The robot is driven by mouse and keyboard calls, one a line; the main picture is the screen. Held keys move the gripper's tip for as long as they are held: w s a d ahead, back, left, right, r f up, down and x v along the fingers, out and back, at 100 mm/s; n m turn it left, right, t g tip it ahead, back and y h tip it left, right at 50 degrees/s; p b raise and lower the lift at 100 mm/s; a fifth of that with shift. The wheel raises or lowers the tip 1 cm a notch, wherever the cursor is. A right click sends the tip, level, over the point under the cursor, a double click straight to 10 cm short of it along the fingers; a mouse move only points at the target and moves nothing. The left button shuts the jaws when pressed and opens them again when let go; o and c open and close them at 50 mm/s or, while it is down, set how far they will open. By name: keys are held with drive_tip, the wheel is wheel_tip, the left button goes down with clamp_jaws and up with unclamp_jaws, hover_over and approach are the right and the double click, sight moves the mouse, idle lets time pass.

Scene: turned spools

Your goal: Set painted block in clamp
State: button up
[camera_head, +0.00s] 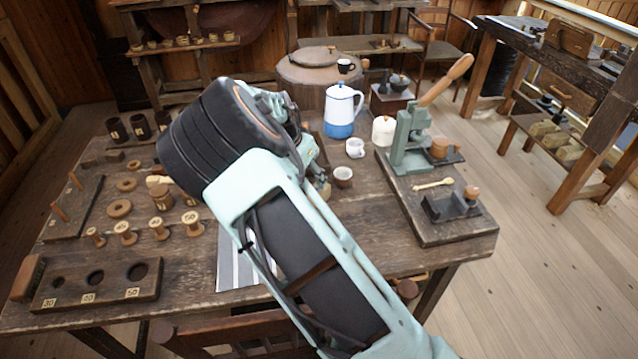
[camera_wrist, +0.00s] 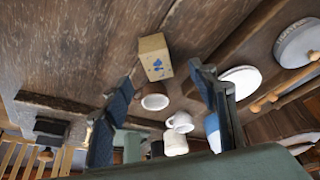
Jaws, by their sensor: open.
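The painted block (camera_wrist: 155,57), a light wooden block with blue marks, lies on the dark tabletop in the wrist view. In the head view my arm hides it. My gripper (camera_wrist: 160,76) is open, its two dark fingers apart, with the block beyond the gap between their tips and nothing held. In the head view my arm mostly hides the gripper. The clamp appears to be the dark fixture with a wooden knob (camera_head: 452,206) on the board at the table's right. It seems to show at the left of the wrist view (camera_wrist: 52,128) too.
A small bowl (camera_head: 343,175), white cup (camera_head: 355,147) and blue-white pitcher (camera_head: 341,112) stand close to the block's area. A green press (camera_head: 409,140) with a wooden lever stands behind the clamp. Several spools (camera_head: 158,229) and a holed rack (camera_head: 98,285) occupy the left.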

sight(325, 193)
drive_tip(key=x, duration=0.5)
drive_tip(key=shift+d, duration=0.1)
drive_tip(key=shift+d+p+x, duration=0.15)
drive_tip(key=shift+d+x, duration=0.05)
drive_tip(key=shift+x, duration=1.2)
drive_tip(key=shift+d+p+x, duration=0.15)
drive_tip(key=shift+x, duration=1.25)
drive_tip(key=shift+w+r, duration=0.1)
drive_tip(key=shift+r, duration=0.05)
drive_tip(key=c, duration=1.4)
drive_tip(key=shift+r, duration=0.15)
